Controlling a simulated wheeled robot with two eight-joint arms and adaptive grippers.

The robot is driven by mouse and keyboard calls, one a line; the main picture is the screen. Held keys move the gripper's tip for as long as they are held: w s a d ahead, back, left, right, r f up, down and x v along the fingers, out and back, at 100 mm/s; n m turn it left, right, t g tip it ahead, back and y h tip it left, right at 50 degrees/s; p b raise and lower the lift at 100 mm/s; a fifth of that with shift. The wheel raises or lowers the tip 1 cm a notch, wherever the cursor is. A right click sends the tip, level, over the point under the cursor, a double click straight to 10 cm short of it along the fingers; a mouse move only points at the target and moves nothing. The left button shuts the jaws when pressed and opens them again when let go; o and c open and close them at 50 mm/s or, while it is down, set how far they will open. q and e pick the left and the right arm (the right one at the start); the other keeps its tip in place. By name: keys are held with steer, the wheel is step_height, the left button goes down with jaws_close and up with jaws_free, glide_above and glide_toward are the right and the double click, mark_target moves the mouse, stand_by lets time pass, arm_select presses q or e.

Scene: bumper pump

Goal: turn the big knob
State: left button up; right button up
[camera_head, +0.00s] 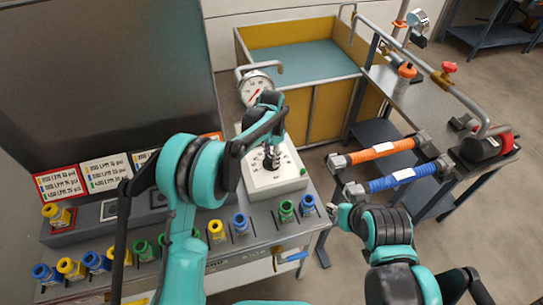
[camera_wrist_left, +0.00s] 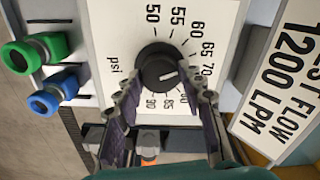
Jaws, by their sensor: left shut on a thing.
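The big knob (camera_wrist_left: 158,71) is round and black with a white pointer line. It sits on a white dial face (camera_wrist_left: 105,35) marked in psi, and the line points toward the right, near the 75 to 80 marks. My left gripper (camera_wrist_left: 159,86) is shut on the knob, one finger on each side. In the head view the left gripper (camera_head: 271,156) comes down onto the white dial box (camera_head: 290,182) and mostly hides the knob. My right gripper (camera_head: 334,210) is small beside the bench's right edge, and its finger state is unclear.
Green and blue small valves (camera_head: 287,209) line the bench front. A pressure gauge (camera_head: 255,90) stands behind the dial box. Orange (camera_head: 380,151) and blue (camera_head: 402,177) hoses run to the right, above an open floor gap.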

mark_target(271, 159)
stand_by(0.3)
arm_select(q)
steer(key=o, duration=1.2)
steer(key=shift+c, duration=0.2)
steer(key=shift+r, duration=0.1)
step_height(271, 159, up, 12)
